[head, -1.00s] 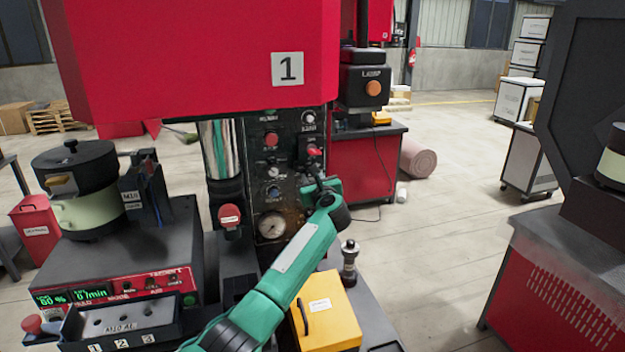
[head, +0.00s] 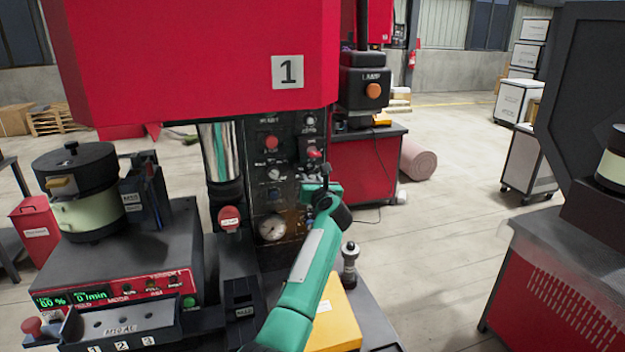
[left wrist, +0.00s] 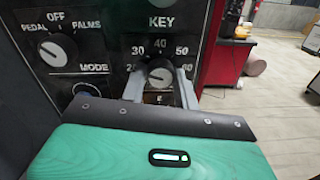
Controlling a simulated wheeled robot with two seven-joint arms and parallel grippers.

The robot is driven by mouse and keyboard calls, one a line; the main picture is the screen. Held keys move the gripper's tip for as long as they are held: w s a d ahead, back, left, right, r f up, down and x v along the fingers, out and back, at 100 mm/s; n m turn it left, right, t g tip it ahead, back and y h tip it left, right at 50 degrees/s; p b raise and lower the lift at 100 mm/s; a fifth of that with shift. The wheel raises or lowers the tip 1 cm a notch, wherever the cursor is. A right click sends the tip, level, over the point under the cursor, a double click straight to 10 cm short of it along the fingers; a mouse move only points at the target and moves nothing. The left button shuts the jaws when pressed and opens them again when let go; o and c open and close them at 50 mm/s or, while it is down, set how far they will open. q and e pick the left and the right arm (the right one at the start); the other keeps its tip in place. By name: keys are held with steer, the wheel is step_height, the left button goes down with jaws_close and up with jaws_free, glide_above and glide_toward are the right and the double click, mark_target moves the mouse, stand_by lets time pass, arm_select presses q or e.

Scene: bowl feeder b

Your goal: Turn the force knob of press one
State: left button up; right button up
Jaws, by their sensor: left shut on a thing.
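The force knob (left wrist: 160,75) is a dark round knob with a white pointer mark, on a black panel with a scale from 20 to 60. In the left wrist view its pointer is near the upper left. My left gripper (left wrist: 161,88) has one grey finger on each side of the knob and is shut on it. In the head view my teal left gripper (head: 318,188) is at the right edge of the control panel and hides the knob. Press one (head: 200,50) is red with a "1" plate. My right gripper is not in view.
A mode knob (left wrist: 58,50) sits left of the force knob, and a key switch is above it. In the head view a pressure gauge (head: 272,228) and a red button (head: 271,143) are on the panel. A yellow box (head: 338,322) stands below my arm.

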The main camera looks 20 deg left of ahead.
arm_select(q)
steer(key=m+p, duration=0.2)
steer(key=shift+r+m, duration=0.2)
steer(key=shift+m, duration=0.1)
steer(key=shift+f+m+p, duration=0.15)
steer(key=shift+m+p, duration=1)
steer(key=shift+m, duration=0.05)
steer(key=o, duration=1)
steer(key=shift+c, duration=0.2)
steer(key=shift+d+f, duration=0.1)
steer(key=shift+d, duration=0.05)
